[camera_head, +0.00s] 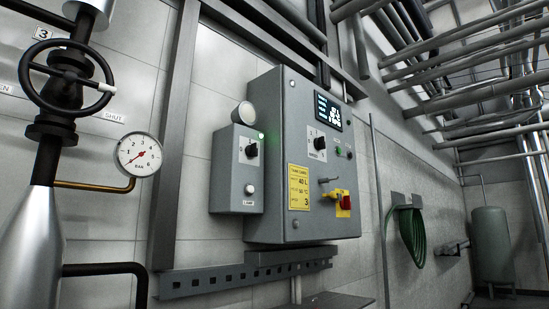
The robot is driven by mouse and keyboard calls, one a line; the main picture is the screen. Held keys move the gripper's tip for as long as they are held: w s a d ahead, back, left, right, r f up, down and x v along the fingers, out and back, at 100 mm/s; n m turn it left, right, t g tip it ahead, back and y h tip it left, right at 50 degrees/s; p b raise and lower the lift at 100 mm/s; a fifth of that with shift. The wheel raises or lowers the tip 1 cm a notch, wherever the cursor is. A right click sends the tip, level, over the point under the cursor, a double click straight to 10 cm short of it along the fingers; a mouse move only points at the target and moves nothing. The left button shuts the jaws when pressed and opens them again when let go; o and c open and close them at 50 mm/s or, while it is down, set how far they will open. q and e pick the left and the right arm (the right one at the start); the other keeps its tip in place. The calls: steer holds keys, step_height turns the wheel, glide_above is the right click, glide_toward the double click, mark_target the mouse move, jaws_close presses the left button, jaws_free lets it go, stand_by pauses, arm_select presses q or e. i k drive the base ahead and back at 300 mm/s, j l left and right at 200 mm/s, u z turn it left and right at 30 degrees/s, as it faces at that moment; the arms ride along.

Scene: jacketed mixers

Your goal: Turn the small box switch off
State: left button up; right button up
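The small grey box (226,172) is mounted on the wall at the left side of a larger grey cabinet. Its black rotary switch (251,149) sits on the upper part of its front face. A small green light (261,135) glows at the box's upper right. A pale round button (250,189) is below the switch. The switch's markings are too small to read. Neither of my grippers is in view.
The larger cabinet (279,221) carries a display (328,111), another black knob (320,142), a yellow label and a red-and-yellow switch (345,202). A valve handwheel (66,78) and pressure gauge (139,154) stand at left. A green hose (413,232) hangs at right.

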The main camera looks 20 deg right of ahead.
mark_target(252, 150)
steer(key=i+l, duration=0.15)
steer(key=l, duration=0.65)
steer(key=i+l+u, duration=0.15)
steer(key=l, duration=1.5)
steer(key=i+l+u, duration=0.1)
steer(key=l, duration=0.7)
steer(key=i, duration=0.05)
